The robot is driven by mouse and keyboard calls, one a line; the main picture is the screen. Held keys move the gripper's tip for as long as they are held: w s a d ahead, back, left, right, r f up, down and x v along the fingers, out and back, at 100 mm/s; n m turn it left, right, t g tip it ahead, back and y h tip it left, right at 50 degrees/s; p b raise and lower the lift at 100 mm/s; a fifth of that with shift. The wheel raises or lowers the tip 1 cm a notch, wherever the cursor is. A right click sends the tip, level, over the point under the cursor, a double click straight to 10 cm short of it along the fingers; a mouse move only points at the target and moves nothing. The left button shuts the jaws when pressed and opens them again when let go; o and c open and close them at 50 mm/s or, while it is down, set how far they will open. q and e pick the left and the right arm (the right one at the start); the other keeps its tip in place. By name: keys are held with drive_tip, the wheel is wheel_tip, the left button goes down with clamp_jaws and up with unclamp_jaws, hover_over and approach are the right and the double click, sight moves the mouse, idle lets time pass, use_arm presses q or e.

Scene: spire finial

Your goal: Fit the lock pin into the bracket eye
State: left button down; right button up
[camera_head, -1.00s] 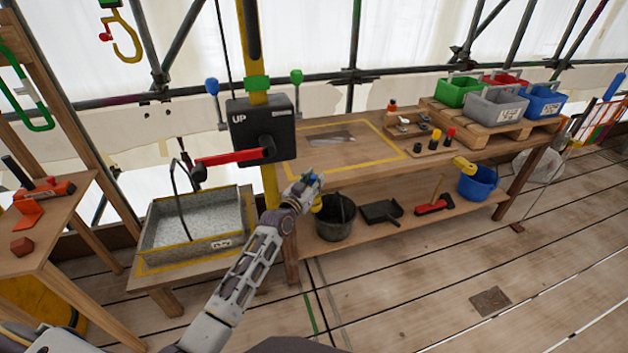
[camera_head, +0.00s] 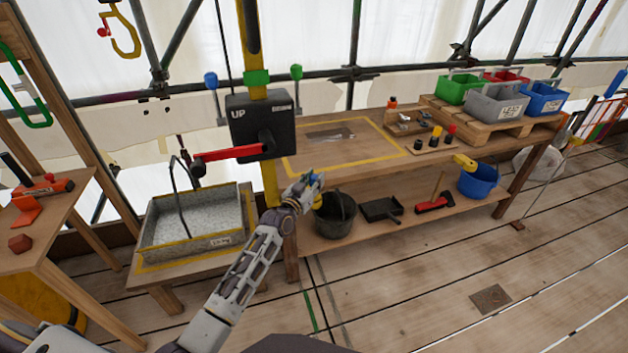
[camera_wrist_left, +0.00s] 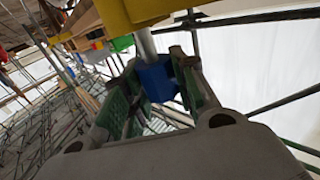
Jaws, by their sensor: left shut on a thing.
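My left gripper (camera_head: 312,184) is shut on the blue head of a lock pin, at the front edge of the workbench. In the left wrist view the blue head (camera_wrist_left: 156,80) sits between the green-padded fingers, and its metal shank (camera_wrist_left: 147,43) points up toward a yellow part (camera_wrist_left: 120,14), which may be the bracket. The shank's far end meets the top of the picture beside the yellow part; I cannot tell whether it is in an eye. In the head view a small yellow part (camera_head: 318,200) shows by the gripper, mostly hidden. My right gripper is not in view.
The workbench (camera_head: 360,172) stands behind the gripper, with a black bucket (camera_head: 335,218) on its lower shelf. A black box with a red lever (camera_head: 228,158) is mounted on the yellow post to the left. A grey tray (camera_head: 195,240) stands lower left. The floor at right is mostly clear.

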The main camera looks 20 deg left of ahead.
use_arm(q)
drive_tip(key=shift+f+b, duration=0.85)
drive_tip(key=shift+f, duration=0.55)
idle(0.4)
drive_tip(key=c, duration=1.1)
unclamp_jaws()
drive_tip(key=shift+o, duration=0.2)
drive_tip(key=shift+r, duration=0.1)
drive_tip(key=shift+r+p, duration=2)
drive_tip(key=shift+r, duration=1.05)
drive_tip(key=shift+f+b, duration=0.1)
drive_tip(key=shift+b, duration=0.65)
drive_tip(key=shift+r+p, duration=2.25)
drive_tip(key=shift+r, duration=0.15)
